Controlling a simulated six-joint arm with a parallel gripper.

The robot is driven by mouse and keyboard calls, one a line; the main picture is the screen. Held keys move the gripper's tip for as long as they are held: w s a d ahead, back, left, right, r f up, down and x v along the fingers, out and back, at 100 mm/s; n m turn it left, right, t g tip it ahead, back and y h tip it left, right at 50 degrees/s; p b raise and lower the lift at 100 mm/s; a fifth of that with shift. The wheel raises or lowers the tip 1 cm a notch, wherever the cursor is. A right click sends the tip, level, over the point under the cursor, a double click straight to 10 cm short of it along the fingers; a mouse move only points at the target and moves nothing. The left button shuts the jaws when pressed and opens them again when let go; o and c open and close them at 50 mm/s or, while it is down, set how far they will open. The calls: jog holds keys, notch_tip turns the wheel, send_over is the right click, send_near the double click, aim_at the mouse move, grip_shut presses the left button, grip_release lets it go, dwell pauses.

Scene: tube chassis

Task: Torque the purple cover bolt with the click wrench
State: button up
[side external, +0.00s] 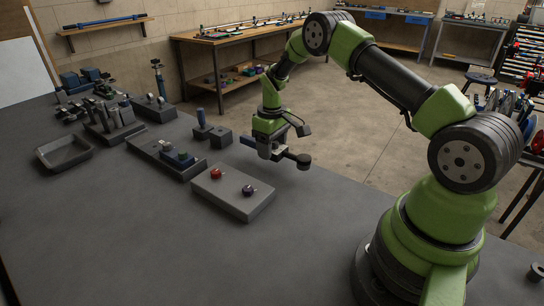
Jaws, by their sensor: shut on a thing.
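A pale grey block (233,203) lies on the near middle of the bench. The purple cover bolt (248,189) stands on its right part, and a red bolt (215,173) stands further left on it. My gripper (268,151) is above and behind the block's right end, apart from both bolts. It is shut on a dark tool that looks like the click wrench (302,160); its thick round end sticks out to the right. The gripper hides part of the tool.
A blue-handled tool (201,118) stands by a small dark block (221,138) left of my gripper. A fixture plate (160,154), an open tray (64,152) and several tool racks stand further left. The bench front is clear.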

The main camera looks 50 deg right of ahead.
jog(key=r, duration=0.4)
jog(key=a+r, duration=0.1)
jog(key=shift+w+r, duration=0.15)
jog(key=shift+r, duration=0.25)
jog(key=a+n, duration=0.1)
jog(key=a, duration=0.2)
jog(key=w+a+n, duration=0.1)
jog(key=a+n, duration=0.2)
jog(key=a, duration=0.2)
jog(key=shift+w+a+n, duration=0.3)
jog(key=shift+w+n, duration=0.1)
jog(key=shift+s+a+f+n, duration=0.15)
jog(key=shift+a+f+n, duration=0.7)
jog(key=shift+a, duration=1.25)
jog(key=shift+s+a+f+n, duration=0.1)
jog(key=shift+a+f+n, duration=0.35)
jog(key=shift+a+n, duration=1.3)
jog(key=shift+s+a+f+n, duration=0.15)
jog(key=shift+a+f+n, duration=0.5)
jog(key=shift+a, duration=1.85)
jog(key=shift+f, duration=0.35)
jog(key=shift+f, duration=0.6)
jog(key=o, duration=1.4)
jog(key=shift+c, duration=0.2)
